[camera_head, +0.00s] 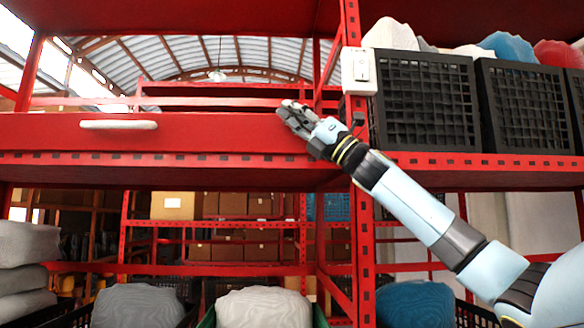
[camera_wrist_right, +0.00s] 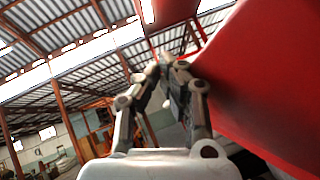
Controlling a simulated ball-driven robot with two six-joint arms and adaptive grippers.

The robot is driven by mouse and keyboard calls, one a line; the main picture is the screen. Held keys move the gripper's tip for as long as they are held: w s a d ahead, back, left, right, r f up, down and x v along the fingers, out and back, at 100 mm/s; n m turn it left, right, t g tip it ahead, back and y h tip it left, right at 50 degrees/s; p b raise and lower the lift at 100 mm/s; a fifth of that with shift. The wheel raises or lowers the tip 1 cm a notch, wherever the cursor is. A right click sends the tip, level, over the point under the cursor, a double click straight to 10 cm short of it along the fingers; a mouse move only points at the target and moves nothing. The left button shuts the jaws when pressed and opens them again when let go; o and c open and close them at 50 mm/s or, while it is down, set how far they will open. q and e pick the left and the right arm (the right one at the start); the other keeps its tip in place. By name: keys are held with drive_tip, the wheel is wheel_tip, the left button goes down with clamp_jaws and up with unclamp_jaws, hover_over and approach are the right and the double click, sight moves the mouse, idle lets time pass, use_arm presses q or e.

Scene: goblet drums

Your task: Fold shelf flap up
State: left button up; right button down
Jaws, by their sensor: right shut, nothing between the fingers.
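The red shelf flap (camera_head: 60,139) is a long panel with a white bar handle (camera_head: 118,125) at its left. It shows its broad face along the front of the red shelf and appears upright. My right gripper (camera_head: 286,110) is shut and empty at the flap's right end, near its top edge. In the right wrist view the shut fingers (camera_wrist_right: 166,66) are close beside a large red surface (camera_wrist_right: 265,75), seemingly the flap. I cannot tell whether they touch it. My left gripper is not in view.
A red post (camera_head: 353,30) with a white switch box (camera_head: 359,71) stands just right of my right gripper. Grey sacks (camera_head: 22,262) and more crates sit below. The space above the flap is open.

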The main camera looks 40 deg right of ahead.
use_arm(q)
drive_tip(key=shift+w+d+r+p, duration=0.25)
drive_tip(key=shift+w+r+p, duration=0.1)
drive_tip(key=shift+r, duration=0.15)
use_arm(e)
drive_tip(key=shift+w+d+r, duration=0.5)
drive_tip(key=shift+w+d, duration=0.1)
drive_tip(key=shift+w, duration=0.2)
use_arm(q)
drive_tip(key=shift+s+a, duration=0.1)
use_arm(e)
drive_tip(key=shift+f, duration=0.1)
